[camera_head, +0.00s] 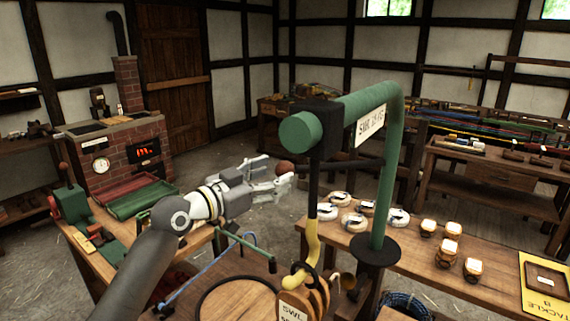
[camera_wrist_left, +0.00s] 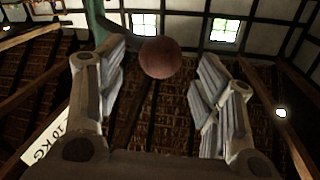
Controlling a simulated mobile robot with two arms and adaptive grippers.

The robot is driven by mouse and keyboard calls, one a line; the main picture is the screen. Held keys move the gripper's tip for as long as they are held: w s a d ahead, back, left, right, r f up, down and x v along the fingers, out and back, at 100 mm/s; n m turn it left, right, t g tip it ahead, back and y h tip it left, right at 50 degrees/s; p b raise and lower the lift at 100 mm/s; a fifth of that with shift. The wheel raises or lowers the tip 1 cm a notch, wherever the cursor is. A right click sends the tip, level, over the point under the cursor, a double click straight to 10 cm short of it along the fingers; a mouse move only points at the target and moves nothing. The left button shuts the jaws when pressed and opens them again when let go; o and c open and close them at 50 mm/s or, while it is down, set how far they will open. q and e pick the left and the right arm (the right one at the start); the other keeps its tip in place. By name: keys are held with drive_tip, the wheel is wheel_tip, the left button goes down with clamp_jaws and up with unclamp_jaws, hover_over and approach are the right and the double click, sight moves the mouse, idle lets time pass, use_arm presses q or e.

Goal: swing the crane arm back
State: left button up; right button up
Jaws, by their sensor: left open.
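A brown ball knob (camera_head: 285,167) shows just left of the crane's hanging black bar. My left gripper (camera_head: 284,181) is open beside the knob. In the left wrist view the knob (camera_wrist_left: 160,58) appears between the open fingers (camera_wrist_left: 158,95), near their tips; contact cannot be told. My right gripper is out of view.
A green tray (camera_head: 140,200) and a green machine (camera_head: 68,200) are at the left. A brick stove (camera_head: 130,140) stands behind.

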sight(277, 173)
use_arm(q)
drive_tip(key=p+x, duration=0.1)
drive_tip(key=x, duration=0.3)
drive_tip(key=shift+w+d, duration=0.2)
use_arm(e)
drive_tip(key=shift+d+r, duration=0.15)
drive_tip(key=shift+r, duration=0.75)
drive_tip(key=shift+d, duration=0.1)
